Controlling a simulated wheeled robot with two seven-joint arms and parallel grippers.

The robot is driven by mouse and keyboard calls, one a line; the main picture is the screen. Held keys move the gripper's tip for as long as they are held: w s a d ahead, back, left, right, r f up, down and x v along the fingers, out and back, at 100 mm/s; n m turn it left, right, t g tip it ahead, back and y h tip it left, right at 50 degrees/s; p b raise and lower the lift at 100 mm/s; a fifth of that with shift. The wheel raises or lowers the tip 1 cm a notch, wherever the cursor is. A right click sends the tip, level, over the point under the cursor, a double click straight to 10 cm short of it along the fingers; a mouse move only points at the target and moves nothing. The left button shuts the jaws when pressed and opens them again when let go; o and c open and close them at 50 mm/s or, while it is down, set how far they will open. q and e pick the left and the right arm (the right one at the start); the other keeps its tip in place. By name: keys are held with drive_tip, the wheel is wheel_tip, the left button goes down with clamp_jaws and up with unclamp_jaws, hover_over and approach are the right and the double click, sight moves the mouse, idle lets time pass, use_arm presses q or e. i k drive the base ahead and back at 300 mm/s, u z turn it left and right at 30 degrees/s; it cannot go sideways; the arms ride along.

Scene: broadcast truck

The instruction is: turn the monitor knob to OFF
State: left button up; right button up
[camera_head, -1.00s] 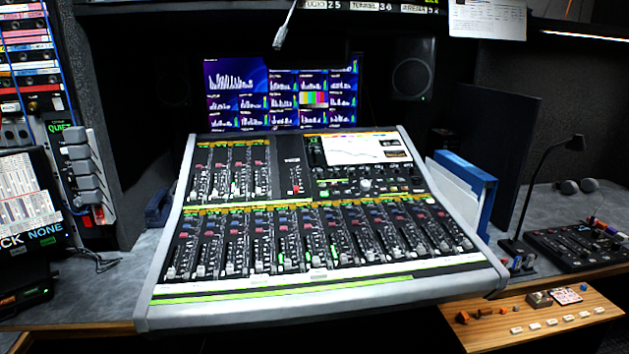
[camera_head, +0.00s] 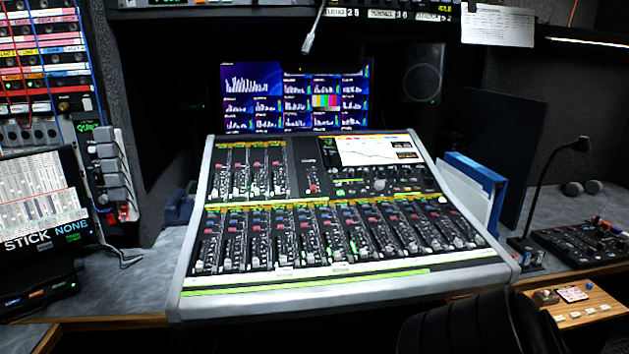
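The mixing console (camera_head: 330,290) stands in the middle of the desk. A round grey knob (camera_head: 379,184) sits in its upper right section, below a small lit screen (camera_head: 375,151). I see no readable OFF mark, and cannot tell whether this is the monitor knob. More small controls show on the black control box (camera_head: 580,245) at the right, also too small to read. Neither of my grippers can be made out in this view.
A wooden panel (camera_head: 590,305) with small buttons juts out at lower right. A dark rounded shape (camera_head: 480,322) partly covers it; I cannot tell what it is. A gooseneck lamp (camera_head: 545,185) and blue binder (camera_head: 478,172) stand right of the console. A display (camera_head: 40,205) stands left.

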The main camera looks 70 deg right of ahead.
sight(379, 185)
drive_tip(key=u, duration=0.05)
drive_tip(key=k, duration=1)
drive_tip(key=z, duration=1.35)
drive_tip(key=i, duration=0.1)
drive_tip(key=z, duration=0.25)
